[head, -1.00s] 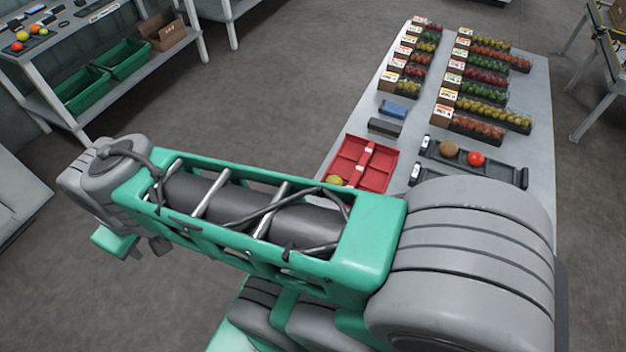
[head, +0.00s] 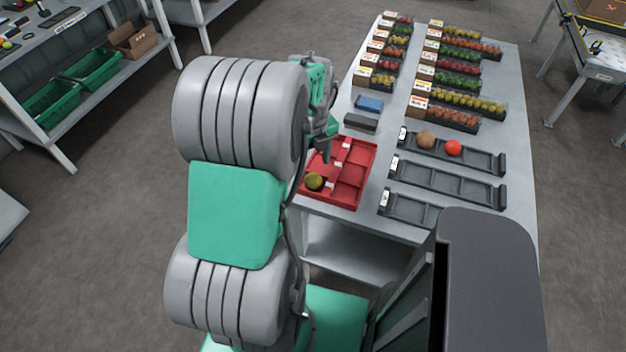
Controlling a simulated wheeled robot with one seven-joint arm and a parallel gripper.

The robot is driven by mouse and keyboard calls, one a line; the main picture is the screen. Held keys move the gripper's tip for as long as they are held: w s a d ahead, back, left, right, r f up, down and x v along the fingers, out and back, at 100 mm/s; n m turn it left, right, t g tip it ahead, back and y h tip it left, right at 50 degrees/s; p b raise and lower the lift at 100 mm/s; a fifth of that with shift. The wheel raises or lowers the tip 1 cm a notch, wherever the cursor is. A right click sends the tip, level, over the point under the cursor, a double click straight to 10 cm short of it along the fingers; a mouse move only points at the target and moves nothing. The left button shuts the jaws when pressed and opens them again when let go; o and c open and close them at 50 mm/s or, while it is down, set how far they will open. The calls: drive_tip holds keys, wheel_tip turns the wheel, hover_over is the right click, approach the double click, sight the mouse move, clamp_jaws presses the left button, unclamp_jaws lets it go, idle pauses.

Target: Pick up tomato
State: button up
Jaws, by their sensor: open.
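A yellow-green tomato (head: 314,181) lies in the near left compartment of the red divided tray (head: 352,203). A red tomato (head: 453,147) and a brownish round one (head: 426,139) sit side by side in the far black tray (head: 482,160). My gripper (head: 327,153) is over the far left part of the red tray, beyond the yellow-green tomato and apart from it. It is open, small in view and seen from the side, with its upper part partly behind my arm. I see nothing held in it.
Two more black trays (head: 443,182) (head: 408,208) lie nearer on the table and look empty. A blue box (head: 369,103) and a dark box (head: 361,122) stand behind the red tray. Several rows of packed tomatoes (head: 455,97) fill the table's far end.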

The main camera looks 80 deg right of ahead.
sight(313, 176)
drive_tip(key=f, duration=0.3)
drive_tip(key=f+p, duration=0.1)
drive_tip(key=f, duration=0.2)
drive_tip(key=shift+a+f, duration=0.2)
drive_tip(key=shift+f, duration=0.05)
drive_tip(key=shift+c, duration=0.4)
drive_tip(key=shift+r, duration=0.1)
drive_tip(key=c, duration=0.6)
